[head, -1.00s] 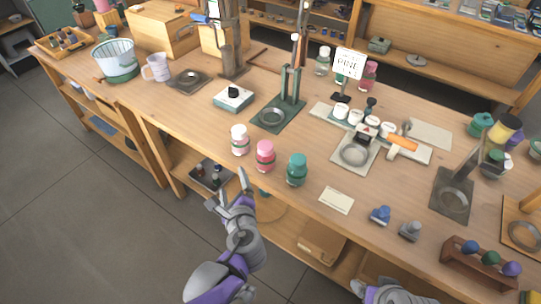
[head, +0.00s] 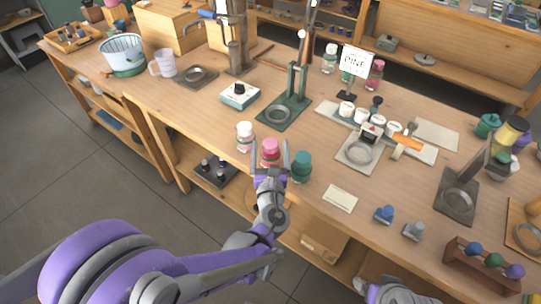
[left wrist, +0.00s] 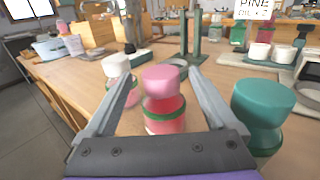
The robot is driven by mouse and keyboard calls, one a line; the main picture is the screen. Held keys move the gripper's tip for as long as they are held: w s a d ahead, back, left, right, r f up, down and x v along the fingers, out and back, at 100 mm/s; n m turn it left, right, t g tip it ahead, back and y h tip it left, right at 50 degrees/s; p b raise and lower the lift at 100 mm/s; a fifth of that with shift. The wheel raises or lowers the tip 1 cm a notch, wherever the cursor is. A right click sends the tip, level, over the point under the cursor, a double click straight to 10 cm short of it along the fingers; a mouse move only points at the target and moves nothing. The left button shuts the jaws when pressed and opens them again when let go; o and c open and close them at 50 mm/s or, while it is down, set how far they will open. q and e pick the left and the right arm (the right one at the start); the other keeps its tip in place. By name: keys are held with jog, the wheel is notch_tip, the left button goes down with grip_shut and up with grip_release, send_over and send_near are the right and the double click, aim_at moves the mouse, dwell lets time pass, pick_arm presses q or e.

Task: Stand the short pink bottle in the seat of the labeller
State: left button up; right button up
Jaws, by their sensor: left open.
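The short pink bottle (head: 270,150) stands upright at the table's front edge, with a pink cap and a green band. It also shows in the left wrist view (left wrist: 163,110), between my open fingers. My left gripper (head: 271,157) is open, with a finger on each side of the bottle; I cannot tell whether they touch it. A pale plate with a round seat (head: 360,152) and an orange-handled part (head: 408,142) stands farther right; it may be the labeller, and its seat looks empty. Part of my right arm shows at the bottom edge; its fingers are not clear.
A white-capped bottle (head: 244,137) stands close on the left and a teal bottle (head: 301,167) close on the right. A green stand (head: 284,112) is behind. A paper card (head: 340,198) and small stamps (head: 384,214) lie to the right. White-lidded jars (head: 346,108) stand behind the pale plate.

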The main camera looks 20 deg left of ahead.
aim_at(271, 139)
pick_arm(q)
jog(key=x, duration=0.4)
jog(key=shift+w+r, duration=0.1)
jog(key=shift+w, duration=0.2)
grip_shut()
